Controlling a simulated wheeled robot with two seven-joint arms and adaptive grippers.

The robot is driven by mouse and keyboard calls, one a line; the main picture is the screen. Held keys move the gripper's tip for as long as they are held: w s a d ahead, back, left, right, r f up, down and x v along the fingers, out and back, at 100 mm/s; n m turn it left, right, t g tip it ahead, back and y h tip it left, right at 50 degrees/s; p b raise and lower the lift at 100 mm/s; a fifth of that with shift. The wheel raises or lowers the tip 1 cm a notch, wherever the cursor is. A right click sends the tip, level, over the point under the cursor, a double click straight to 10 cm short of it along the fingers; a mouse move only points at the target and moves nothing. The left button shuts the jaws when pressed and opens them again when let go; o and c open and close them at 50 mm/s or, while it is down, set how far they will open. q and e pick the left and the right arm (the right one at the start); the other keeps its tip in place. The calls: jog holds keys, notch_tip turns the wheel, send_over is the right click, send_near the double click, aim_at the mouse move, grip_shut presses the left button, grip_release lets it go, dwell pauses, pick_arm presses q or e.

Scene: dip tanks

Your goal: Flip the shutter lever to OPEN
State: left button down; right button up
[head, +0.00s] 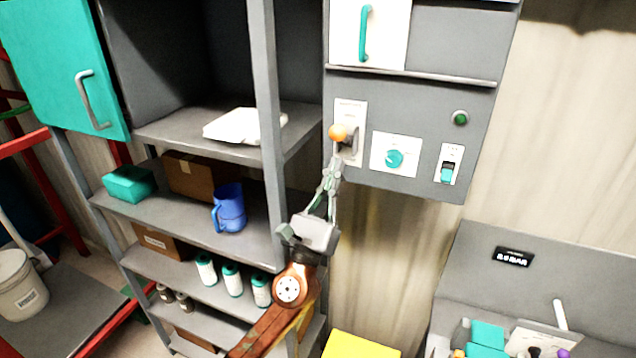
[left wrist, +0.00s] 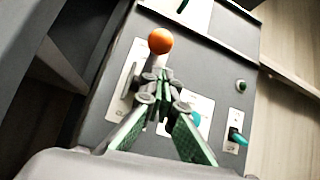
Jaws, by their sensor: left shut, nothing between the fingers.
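The shutter lever has an orange ball knob (head: 338,132) and stands on a white plate (head: 359,107) on the grey control panel. The knob also shows in the left wrist view (left wrist: 160,41). My left gripper (head: 336,160) is shut and empty, with its fingertips just below the knob, close to the lever. In the left wrist view the fingertips (left wrist: 160,78) cover part of the lever's shaft, and I cannot tell whether they touch it. My right gripper is not in view.
A grey shelf post (head: 266,130) stands left of my gripper. Shelves hold a blue jug (head: 229,208) and white bottles (head: 232,280).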

pick_arm(q)
jog(key=s+a+r+p, duration=0.1)
jog(key=s+a+r, duration=0.2)
jog(key=s, duration=0.5)
jog(key=shift+a+r, duration=0.35)
jog(key=shift+r, duration=0.05)
